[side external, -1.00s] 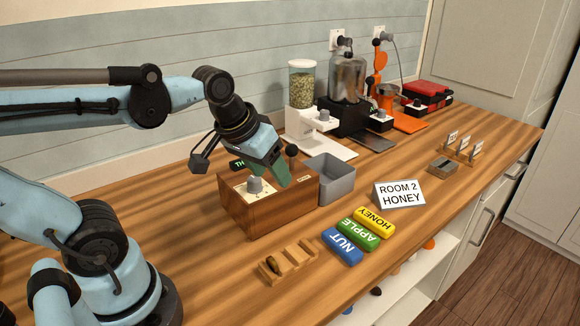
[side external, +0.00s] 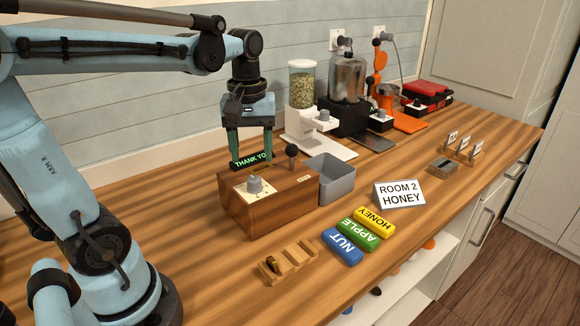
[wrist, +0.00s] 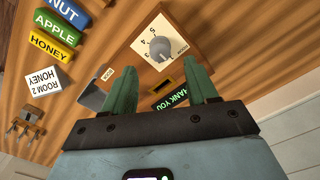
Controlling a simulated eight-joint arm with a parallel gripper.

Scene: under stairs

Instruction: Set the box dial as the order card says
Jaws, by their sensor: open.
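The wooden box (side external: 270,208) stands on the counter. On its top is a grey dial (side external: 255,185) on a cream plate with numbers, which also shows in the wrist view (wrist: 161,49). I cannot read the dial's setting for sure. A black display (side external: 251,160) at the box's back edge shows green letters, "THANK YOU" in the wrist view (wrist: 171,100). The order card (side external: 400,193) reads "ROOM 2 HONEY". My gripper (side external: 250,150) is open and empty, pointing down behind the dial near the display. It does not touch the dial.
A black-knobbed lever (side external: 291,151) rises from the box's right side. A grey bin (side external: 331,179) stands right of it. Blue, green and yellow NUT, APPLE and HONEY blocks (side external: 372,236) and a slotted wooden rack (side external: 289,262) lie in front. Dispensers (side external: 302,100) stand behind.

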